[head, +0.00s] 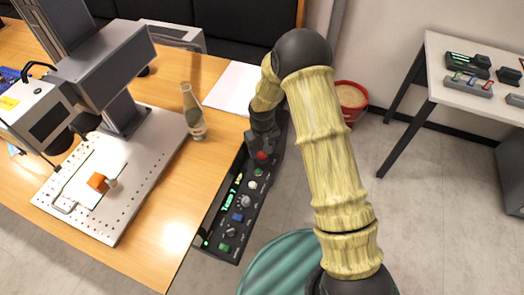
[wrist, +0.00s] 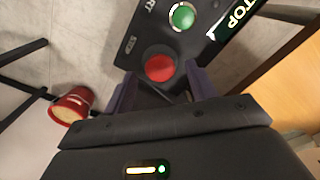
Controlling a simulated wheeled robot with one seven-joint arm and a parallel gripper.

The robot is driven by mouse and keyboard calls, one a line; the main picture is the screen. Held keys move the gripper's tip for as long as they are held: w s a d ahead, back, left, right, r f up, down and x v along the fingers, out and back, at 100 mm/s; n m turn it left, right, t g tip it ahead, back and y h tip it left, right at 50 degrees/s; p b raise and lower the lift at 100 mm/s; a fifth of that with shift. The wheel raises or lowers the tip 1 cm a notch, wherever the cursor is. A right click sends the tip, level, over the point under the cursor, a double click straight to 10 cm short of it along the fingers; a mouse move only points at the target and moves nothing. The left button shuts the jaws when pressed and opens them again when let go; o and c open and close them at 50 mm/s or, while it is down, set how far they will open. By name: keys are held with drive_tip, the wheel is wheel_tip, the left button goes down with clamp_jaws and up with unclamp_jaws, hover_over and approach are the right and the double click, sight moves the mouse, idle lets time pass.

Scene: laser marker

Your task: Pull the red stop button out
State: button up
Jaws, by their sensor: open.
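The red stop button (head: 262,156) is a round knob on the black control panel (head: 219,240) beside the wooden table. It also shows in the wrist view (wrist: 160,67), upper centre, just ahead of and between my fingertips. My gripper (head: 262,145) is at the button's far side in the head view. In the wrist view my gripper (wrist: 158,82) is open, with one dark finger on each side of the button's near edge. I cannot tell whether the fingers touch it. The lower part of the button is hidden.
A green button (wrist: 183,17) and a lit display (wrist: 236,18) lie near the red button. The laser machine's plate (head: 130,180) and a glass bottle (head: 193,112) stand on the wooden table (head: 160,255). A red bucket (head: 351,98) is on the floor.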

drive_tip(key=shift+f, duration=0.55)
drive_tip(key=shift+c, duration=0.5)
clamp_jaws()
drive_tip(key=shift+r+p, duration=0.45)
drive_tip(key=shift+r, duration=0.2)
drive_tip(key=shift+f, duration=0.1)
drive_tip(key=shift+o, duration=0.5)
unclamp_jaws()
